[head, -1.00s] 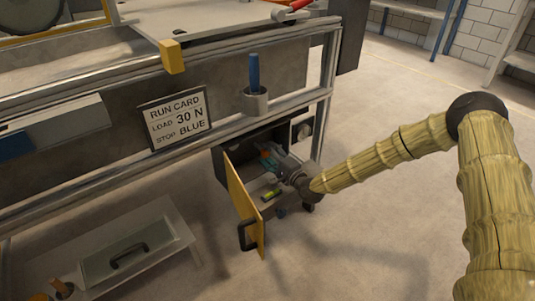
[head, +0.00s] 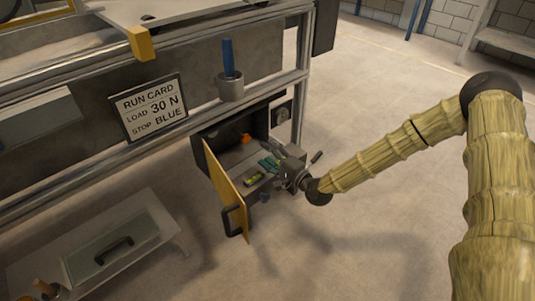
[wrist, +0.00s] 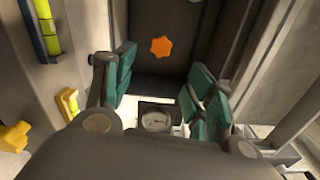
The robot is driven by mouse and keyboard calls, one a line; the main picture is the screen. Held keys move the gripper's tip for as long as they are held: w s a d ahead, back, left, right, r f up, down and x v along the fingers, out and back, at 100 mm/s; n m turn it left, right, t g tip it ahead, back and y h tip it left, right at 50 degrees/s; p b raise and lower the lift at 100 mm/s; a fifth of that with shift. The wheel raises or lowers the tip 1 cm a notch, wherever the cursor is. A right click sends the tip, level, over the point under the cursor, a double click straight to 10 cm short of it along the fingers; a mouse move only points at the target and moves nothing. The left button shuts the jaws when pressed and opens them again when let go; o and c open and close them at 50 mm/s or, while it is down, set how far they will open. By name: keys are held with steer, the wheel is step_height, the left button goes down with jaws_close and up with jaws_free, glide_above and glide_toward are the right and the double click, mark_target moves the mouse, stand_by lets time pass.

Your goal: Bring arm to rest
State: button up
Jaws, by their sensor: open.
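My gripper (head: 272,167) is at the mouth of an open cabinet (head: 236,150) under the bench frame. In the wrist view its green finger pads (wrist: 160,90) stand wide apart with nothing held between them. A round dial gauge (wrist: 156,119) shows between the fingers, close to the palm. An orange piece (wrist: 161,47) lies deeper in the cabinet, beyond the fingertips; it also shows in the head view (head: 246,139).
The cabinet's yellow door (head: 228,190) stands open left of my gripper. A grey cup with a blue rod (head: 230,89) sits on the rail above. A run card (head: 149,107) reads 30 N and BLUE. The floor to the right is clear.

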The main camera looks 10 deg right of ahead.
steer(key=s+a+f+n+g+h, duration=0.1)
steer(key=s+a+f+n+g, duration=0.25)
steer(key=s+f, duration=0.6)
steer(key=s+a+f+n+g+h, duration=0.1)
steer(key=s+a+f+n+g, duration=0.3)
steer(key=s+f, duration=0.6)
steer(key=s+d+f+n+g+h, duration=0.1)
steer(key=s+d+n+g+h, duration=0.15)
steer(key=s+d, duration=0.45)
steer(key=s+d+f+n+g+h, duration=0.2)
steer(key=s+g, duration=0.1)
steer(key=s, duration=0.8)
steer(key=s+d+f+n+g+h, duration=0.1)
steer(key=s+d+n+g+h, duration=0.3)
steer(key=s, duration=0.6)
step_height(320, 180, up, 36)
steer(key=m+t+y+p, duration=0.1)
steer(key=m+p, duration=0.1)
steer(key=p, duration=3.4)
steer(key=shift+w, duration=0.4)
steer(key=shift+d+r+y, duration=0.1)
steer(key=shift+y, duration=0.15)
steer(key=shift+c, duration=0.4)
